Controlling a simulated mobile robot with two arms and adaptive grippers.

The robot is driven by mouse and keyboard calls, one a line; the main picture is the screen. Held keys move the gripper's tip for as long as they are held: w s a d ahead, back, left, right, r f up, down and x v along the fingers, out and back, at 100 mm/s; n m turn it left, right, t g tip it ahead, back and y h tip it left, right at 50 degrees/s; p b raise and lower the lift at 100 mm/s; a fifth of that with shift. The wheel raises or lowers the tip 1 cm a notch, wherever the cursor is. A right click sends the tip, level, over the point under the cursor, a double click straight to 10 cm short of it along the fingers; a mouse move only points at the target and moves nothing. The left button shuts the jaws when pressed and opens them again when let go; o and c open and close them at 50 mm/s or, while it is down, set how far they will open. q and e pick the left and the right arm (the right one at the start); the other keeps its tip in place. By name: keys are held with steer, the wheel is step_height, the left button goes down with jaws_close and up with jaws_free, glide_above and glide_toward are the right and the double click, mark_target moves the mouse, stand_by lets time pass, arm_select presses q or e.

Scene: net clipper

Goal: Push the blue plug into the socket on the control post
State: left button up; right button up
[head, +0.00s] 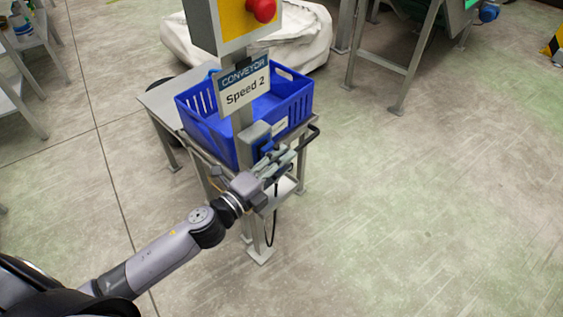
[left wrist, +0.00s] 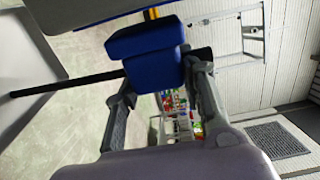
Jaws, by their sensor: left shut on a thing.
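The control post carries a yellow box with a red button (head: 262,10) and a sign (head: 245,86) reading "Conveyor Speed 2". A grey socket housing (head: 254,134) sits on the post below the sign. My left gripper (head: 279,163) is just in front of and below this housing. In the left wrist view the blue plug (left wrist: 146,44) sits between the fingers of my left gripper (left wrist: 160,80), which is shut on it. In the head view the fingers partly cover the plug; I cannot tell whether its front end touches the socket. My right gripper is not in view.
A blue crate (head: 187,112) stands on a metal table behind the post. A black bent bar or cable (head: 313,133) sticks out right of the gripper. A white wrapped bundle (head: 305,45) lies behind. Floor (head: 430,210) to the right is clear.

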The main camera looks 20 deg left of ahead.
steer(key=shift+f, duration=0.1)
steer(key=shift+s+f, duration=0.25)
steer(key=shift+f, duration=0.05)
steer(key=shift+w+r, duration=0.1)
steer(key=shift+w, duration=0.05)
arm_select(q)
steer(key=shift+w+a, duration=0.25)
steer(key=shift+a, duration=0.35)
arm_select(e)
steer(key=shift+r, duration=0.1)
arm_select(q)
steer(key=o, duration=1.2)
steer(key=shift+o, duration=0.2)
steer(key=shift+s, duration=0.15)
